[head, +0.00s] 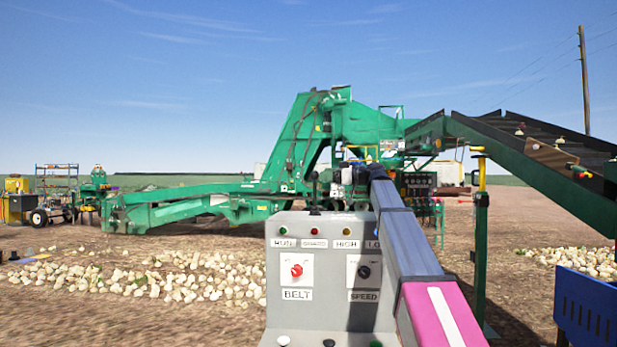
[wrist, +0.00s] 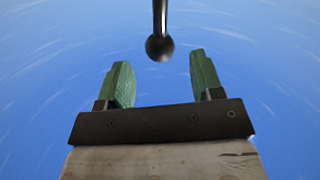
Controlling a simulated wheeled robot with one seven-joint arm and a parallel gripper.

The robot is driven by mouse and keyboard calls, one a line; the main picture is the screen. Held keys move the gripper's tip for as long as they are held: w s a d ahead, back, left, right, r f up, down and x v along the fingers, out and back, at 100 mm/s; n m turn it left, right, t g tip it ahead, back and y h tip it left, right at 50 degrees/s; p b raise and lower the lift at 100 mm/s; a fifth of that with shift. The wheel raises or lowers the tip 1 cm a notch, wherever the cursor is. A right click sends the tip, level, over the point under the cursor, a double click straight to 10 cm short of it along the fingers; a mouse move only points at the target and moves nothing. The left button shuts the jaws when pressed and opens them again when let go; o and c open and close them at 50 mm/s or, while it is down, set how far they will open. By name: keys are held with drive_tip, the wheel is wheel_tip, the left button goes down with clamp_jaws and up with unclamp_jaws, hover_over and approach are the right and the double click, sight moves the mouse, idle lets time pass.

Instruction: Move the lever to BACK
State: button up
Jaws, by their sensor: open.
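The lever (head: 314,192) is a thin black rod with a ball knob, standing nearly upright on top of the grey control console (head: 285,262) in the head view. In the wrist view the lever's black ball (wrist: 160,47) hangs down from the top edge, in line with the gap between the fingers and just beyond their tips. My gripper (wrist: 160,75) has two green fingers spread wide, with nothing between them. It appears apart from the lever. In the head view my arm covers the console's right side, and the gripper is hard to make out. No BACK label is readable.
The console carries a red BELT knob (head: 296,270), a black SPEED knob (head: 364,271) and a row of small lamps. A green elevator machine (head: 300,140) stands behind. A blue crate (head: 590,305) is at lower right. Onion piles (head: 170,272) lie on the ground.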

drive_tip(key=x, duration=0.6)
drive_tip(key=shift+a, duration=0.3)
drive_tip(key=shift+w, duration=0.15)
